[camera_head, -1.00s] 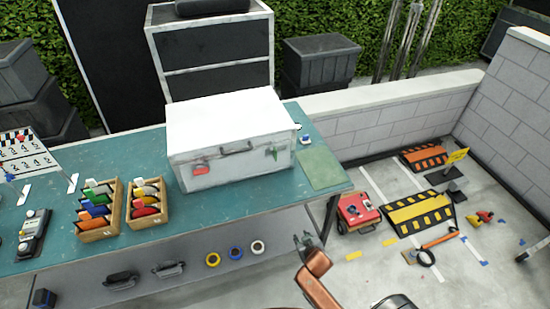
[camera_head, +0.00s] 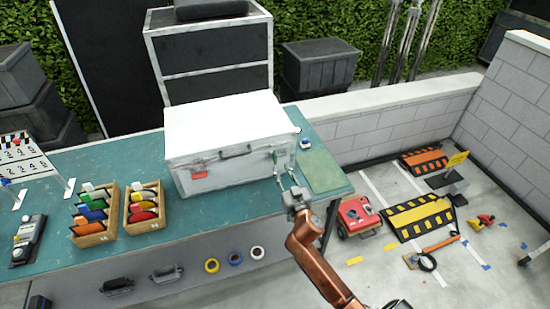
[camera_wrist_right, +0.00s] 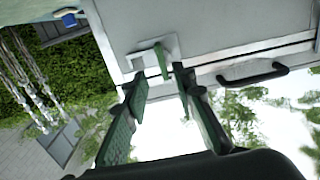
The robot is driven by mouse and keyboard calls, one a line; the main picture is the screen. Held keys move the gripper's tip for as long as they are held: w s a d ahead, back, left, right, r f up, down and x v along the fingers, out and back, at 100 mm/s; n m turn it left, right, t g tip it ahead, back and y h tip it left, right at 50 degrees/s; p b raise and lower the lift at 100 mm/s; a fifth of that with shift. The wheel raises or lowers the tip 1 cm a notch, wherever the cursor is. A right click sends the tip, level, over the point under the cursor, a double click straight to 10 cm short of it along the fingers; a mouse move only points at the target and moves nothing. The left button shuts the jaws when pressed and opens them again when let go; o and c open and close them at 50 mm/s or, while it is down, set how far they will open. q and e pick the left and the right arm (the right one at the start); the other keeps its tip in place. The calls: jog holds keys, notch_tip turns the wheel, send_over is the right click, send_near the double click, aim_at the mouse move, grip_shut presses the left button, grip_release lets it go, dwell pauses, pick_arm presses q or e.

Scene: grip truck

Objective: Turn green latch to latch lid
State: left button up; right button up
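A white case with its lid down (camera_head: 228,150) stands on the teal bench. A red latch (camera_head: 200,175) is on its front at the left, and a dark handle is in the middle. The green latch (camera_wrist_right: 161,61) is on the front at the right; in the head view it is small and partly hidden by my gripper. My right gripper (camera_head: 286,180) is in front of the case's right end. In the right wrist view its two fingers (camera_wrist_right: 156,95) are apart and empty, with the green latch just beyond their tips. My left gripper is not in view.
Two wooden boxes of coloured tools (camera_head: 95,215) and a black device (camera_head: 29,238) are on the bench to the left. A green mat (camera_head: 320,172) lies right of the case. Tape rolls (camera_head: 235,258) hang along the bench front.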

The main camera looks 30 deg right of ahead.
aim_at(276, 159)
jog(key=x, duration=0.8)
jog(key=shift+w+a+r+b, duration=0.1)
jog(key=shift+a+r+b, duration=0.1)
jog(key=shift+r+b, duration=0.1)
jog(key=shift+c, duration=0.6)
grip_shut()
